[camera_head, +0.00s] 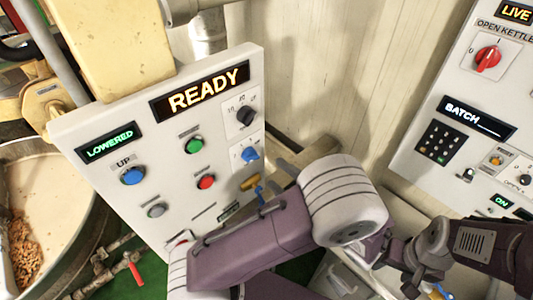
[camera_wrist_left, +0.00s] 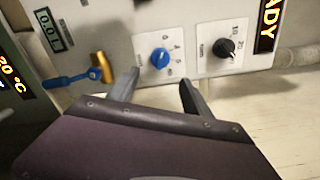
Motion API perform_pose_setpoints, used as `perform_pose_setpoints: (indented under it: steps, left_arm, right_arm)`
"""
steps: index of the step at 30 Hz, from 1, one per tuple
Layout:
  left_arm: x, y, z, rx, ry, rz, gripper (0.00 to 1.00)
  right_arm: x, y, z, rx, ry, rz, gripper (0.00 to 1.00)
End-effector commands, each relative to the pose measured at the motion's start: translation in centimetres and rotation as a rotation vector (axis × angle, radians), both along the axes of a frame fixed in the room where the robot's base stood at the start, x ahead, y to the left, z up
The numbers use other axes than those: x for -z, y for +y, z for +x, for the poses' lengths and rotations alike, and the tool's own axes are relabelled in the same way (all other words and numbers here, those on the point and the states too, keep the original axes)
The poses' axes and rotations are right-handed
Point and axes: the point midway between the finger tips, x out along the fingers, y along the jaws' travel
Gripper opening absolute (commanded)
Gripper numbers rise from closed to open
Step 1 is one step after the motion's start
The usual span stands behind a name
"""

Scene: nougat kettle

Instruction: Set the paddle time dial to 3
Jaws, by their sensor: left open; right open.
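The white control panel (camera_head: 110,165) carries a blue dial (camera_head: 249,154) on a white plate and a black dial (camera_head: 246,116) above it. The small lettering is too blurred to tell which is the paddle time dial. In the left wrist view the blue dial (camera_wrist_left: 160,58) sits ahead of the fingertips, and the black dial (camera_wrist_left: 226,48) is to its right. Numbers ring both dials; the settings are not readable. My left gripper (camera_wrist_left: 158,90) is open and empty, apart from the blue dial. My right gripper (camera_head: 398,266) is open, low at the right, partly hidden.
A yellow-and-blue lever (camera_wrist_left: 98,70) projects from the panel left of my left gripper. Green (camera_head: 194,145), red (camera_head: 206,182) and blue (camera_head: 133,176) buttons sit on the panel. A second panel (camera_head: 415,110) stands right; an open kettle (camera_head: 75,215) stands left.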

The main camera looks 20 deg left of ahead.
Motion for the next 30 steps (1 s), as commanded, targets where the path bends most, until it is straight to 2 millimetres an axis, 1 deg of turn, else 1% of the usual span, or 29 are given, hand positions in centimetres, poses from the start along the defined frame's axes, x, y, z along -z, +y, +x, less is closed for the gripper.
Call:
perform_pose_setpoints:
  steps: [1,6,9,12,16,22,23,24,26,27,28,29,30]
  left_arm:
    - [-0.4,0.8,0.3,-0.004,0.003,0.002,0.57]
    - [-0.5,4.3,1.6,-0.008,0.007,0.002,0.57]
    - [-0.4,6.0,2.3,-0.007,0.006,0.0,0.57]
    - [-0.3,7.1,2.8,-0.006,0.006,0.001,0.57]
    - [-0.1,7.8,3.1,-0.004,0.004,-0.002,0.57]
    - [0.0,7.8,3.1,-0.003,0.004,-0.003,0.57]
    - [0.0,7.8,3.1,-0.003,0.004,-0.003,0.52]
    - [0.0,7.8,3.1,-0.003,0.004,-0.003,0.41]
    - [0.0,7.8,3.1,-0.004,0.004,-0.002,0.24]
    - [0.0,7.8,3.1,-0.004,0.004,-0.002,0.13]
    - [0.0,7.8,3.1,-0.003,0.004,-0.003,0.05]
    - [0.0,7.8,3.1,-0.003,0.005,-0.004,0.0]
    - [0.0,7.8,3.1,-0.003,0.005,-0.004,0.0]
  right_arm:
    - [-0.6,0.0,0.0,0.0,0.0,0.0,0.58]
    - [-2.1,0.0,0.0,0.0,0.0,0.0,0.58]
    - [-2.8,0.0,0.0,0.0,0.0,0.0,0.58]
    - [-3.1,0.0,0.0,0.0,0.0,0.0,0.58]
    - [-3.2,0.0,0.0,0.0,0.0,0.0,0.58]
    - [-3.1,0.0,0.0,0.0,0.0,0.0,0.58]
    - [-3.1,0.0,0.0,0.0,0.0,0.0,0.58]
    - [-3.1,0.0,0.0,0.0,0.0,0.0,0.58]
    - [-3.1,0.0,0.0,0.0,0.0,0.0,0.58]
    - [-3.1,0.0,0.0,0.0,0.0,0.0,0.58]
    - [-3.1,0.0,0.0,0.0,0.0,0.0,0.58]
    - [-3.1,0.0,0.0,0.0,0.0,0.0,0.58]
    - [-3.1,0.0,0.0,0.0,0.0,0.0,0.58]
